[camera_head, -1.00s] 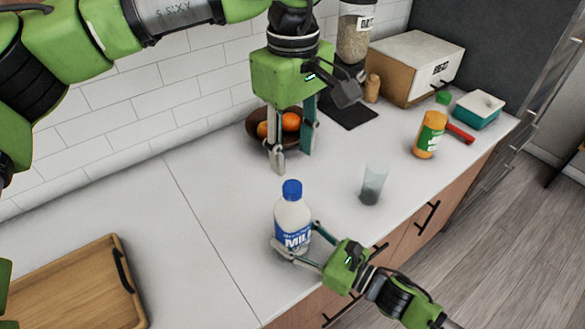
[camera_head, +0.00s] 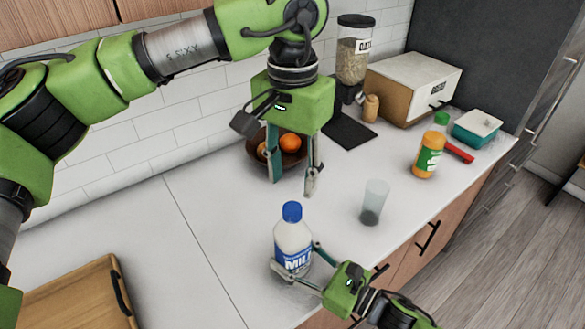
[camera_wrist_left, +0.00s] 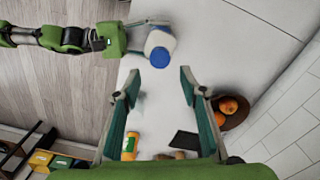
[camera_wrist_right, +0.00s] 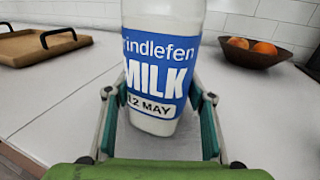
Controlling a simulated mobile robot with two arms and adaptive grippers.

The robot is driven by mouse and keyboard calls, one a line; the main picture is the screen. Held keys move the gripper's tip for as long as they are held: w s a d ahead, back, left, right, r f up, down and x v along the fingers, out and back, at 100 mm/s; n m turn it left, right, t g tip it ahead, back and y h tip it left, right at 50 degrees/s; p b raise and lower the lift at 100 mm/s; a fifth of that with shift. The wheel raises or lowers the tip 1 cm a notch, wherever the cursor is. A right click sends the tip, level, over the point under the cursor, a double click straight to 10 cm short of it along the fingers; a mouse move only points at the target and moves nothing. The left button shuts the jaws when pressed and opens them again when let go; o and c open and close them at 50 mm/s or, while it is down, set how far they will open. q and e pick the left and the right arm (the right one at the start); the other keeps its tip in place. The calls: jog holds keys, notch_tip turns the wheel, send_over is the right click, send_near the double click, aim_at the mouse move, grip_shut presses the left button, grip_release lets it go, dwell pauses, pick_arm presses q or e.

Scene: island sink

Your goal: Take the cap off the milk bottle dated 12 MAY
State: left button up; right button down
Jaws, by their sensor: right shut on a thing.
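The milk bottle (camera_head: 293,246) stands upright on the white counter, with a blue label; its label reads 12 MAY in the right wrist view (camera_wrist_right: 160,75). Its blue cap (camera_head: 292,211) is on top, and it shows from above in the left wrist view (camera_wrist_left: 160,57). My right gripper (camera_head: 295,268) is shut around the lower part of the bottle, one finger on each side. My left gripper (camera_head: 292,188) is open and empty, pointing down above and behind the bottle, apart from the cap.
A bowl of oranges (camera_head: 290,157) is behind my left gripper. A wooden tray (camera_head: 70,298) lies at the left.

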aim_at(292, 208)
pick_arm(q)
notch_tip(292, 208, down, 7)
jog(key=shift+f, duration=0.15)
dwell(0.4)
grip_shut()
